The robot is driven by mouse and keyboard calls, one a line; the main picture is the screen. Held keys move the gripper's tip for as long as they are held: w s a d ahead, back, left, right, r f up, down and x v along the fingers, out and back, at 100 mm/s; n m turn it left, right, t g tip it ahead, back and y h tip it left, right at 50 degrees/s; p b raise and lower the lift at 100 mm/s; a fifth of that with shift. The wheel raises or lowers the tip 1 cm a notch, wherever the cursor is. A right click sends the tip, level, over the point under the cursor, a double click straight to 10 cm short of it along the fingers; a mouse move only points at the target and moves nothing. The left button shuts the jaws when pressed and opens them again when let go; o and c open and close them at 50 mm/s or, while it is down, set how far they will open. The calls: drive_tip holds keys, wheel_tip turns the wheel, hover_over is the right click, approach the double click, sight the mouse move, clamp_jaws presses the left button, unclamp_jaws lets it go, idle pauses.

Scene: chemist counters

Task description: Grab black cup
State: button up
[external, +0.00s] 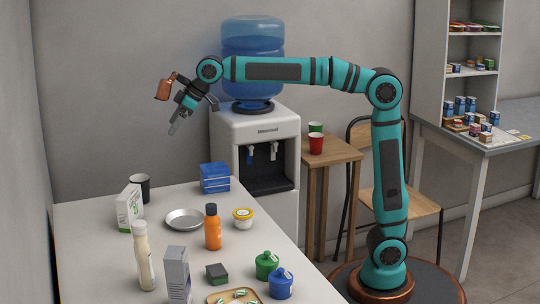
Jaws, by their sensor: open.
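A black cup (141,186) stands upright at the back left of the white counter. A white and green box in front of it hides a little of its lower left. My gripper (173,129) hangs in the air above the far part of the counter. It is up and to the right of the cup, clear of it. The gripper is open, and no object shows between its fingers.
The counter (95,262) holds the white and green box (130,208), a metal plate (184,220), an orange bottle (212,228), a blue box (214,178) and a pale bottle (144,256). A water dispenser (272,123) stands behind.

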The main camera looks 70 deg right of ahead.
drive_tip(key=w+a+f+g, duration=0.1)
drive_tip(key=w+a+f, duration=0.15)
drive_tip(key=a, duration=0.25)
hover_over(140, 179)
drive_tip(key=s+a, duration=0.1)
drive_tip(key=s, duration=0.3)
wheel_tip(140, 179, down, 11)
drive_tip(key=shift+n, duration=0.4)
drive_tip(key=shift+x, duration=2.55)
drive_tip(key=c, duration=1)
